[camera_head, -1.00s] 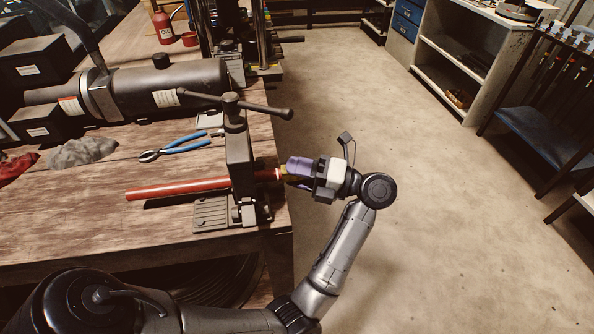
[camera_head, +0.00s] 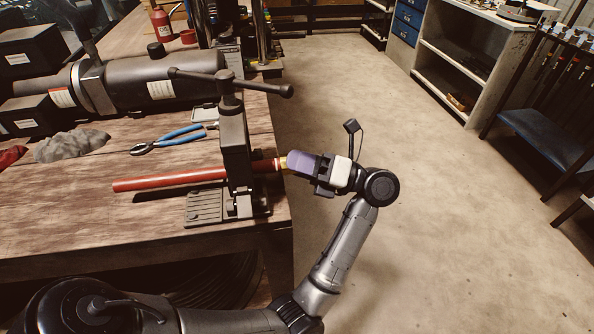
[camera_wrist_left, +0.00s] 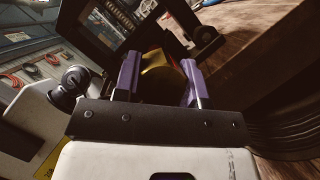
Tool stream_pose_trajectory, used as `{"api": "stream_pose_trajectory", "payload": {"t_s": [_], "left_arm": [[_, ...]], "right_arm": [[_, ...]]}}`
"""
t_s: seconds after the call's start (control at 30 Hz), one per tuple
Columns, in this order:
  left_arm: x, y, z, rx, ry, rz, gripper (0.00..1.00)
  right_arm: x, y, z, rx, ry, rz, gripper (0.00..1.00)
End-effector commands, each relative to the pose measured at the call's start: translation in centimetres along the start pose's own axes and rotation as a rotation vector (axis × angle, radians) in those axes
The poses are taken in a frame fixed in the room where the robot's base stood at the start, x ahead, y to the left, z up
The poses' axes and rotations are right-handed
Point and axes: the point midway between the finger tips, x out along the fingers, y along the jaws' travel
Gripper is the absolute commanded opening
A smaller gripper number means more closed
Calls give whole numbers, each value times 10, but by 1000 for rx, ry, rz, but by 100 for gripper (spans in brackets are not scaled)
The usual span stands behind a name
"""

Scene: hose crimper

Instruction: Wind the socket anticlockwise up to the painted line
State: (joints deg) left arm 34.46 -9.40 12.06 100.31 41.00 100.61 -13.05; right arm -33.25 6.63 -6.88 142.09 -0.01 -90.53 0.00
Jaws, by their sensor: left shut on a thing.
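A red hose (camera_head: 170,182) lies level through the upright of a dark bench vice (camera_head: 235,150), its short end sticking out to the right over the table's edge. A brass-coloured socket (camera_head: 283,163) sits at that end, mostly covered by my fingers. My left gripper (camera_head: 289,162) comes from the right and is shut on the socket. In the left wrist view the gold socket (camera_wrist_left: 163,80) lies between the purple fingers of the left gripper (camera_wrist_left: 160,72). I cannot make out the painted line. My right gripper is not in view.
Blue-handled pliers (camera_head: 175,138) and a grey rag (camera_head: 70,145) lie behind the hose. The vice's T-handle (camera_head: 232,80) reaches above the hose. The floor (camera_head: 440,220) to the right is clear.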

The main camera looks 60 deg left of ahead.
Motion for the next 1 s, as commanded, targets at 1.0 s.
{"api": "stream_pose_trajectory", "payload": {"t_s": [1.0], "left_arm": [[0, -1, 0, -180, -1, 78, 44]], "right_arm": [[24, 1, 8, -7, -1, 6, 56]]}}
